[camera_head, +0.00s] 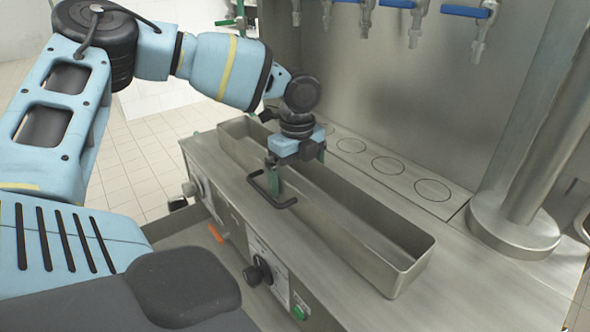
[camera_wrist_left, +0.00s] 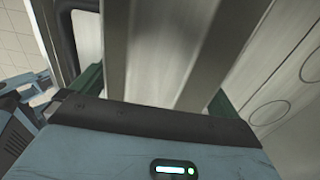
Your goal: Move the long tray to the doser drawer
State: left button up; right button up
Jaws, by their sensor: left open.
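The long tray (camera_head: 385,250) is a narrow, open steel trough. It lies lengthwise on the steel counter and looks empty where I can see inside. A black U-shaped handle (camera_head: 272,200) sits on its near long side; it also shows in the left wrist view (camera_wrist_left: 68,40). My left gripper (camera_head: 298,165) is open over the tray, with one green finger outside the near wall beside the handle and the other by the far wall. In the left wrist view, both tray walls (camera_wrist_left: 115,50) run between the fingers. A pulled-out steel part (camera_head: 190,237), possibly the doser drawer, shows low at left, partly hidden.
Blue-handled taps (camera_head: 465,12) hang above the counter. Ring-marked spots (camera_head: 388,165) line the counter behind the tray. A steel column (camera_head: 535,150) stands at right. A black knob (camera_head: 260,272) and green button (camera_head: 299,312) are on the front panel.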

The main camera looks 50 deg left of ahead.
aim_at(258, 186)
pick_arm(q)
jog(key=shift+f, duration=0.2)
jog(key=shift+r, duration=0.1)
jog(key=c, duration=1.3)
pick_arm(e)
jog(key=shift+s, duration=0.15)
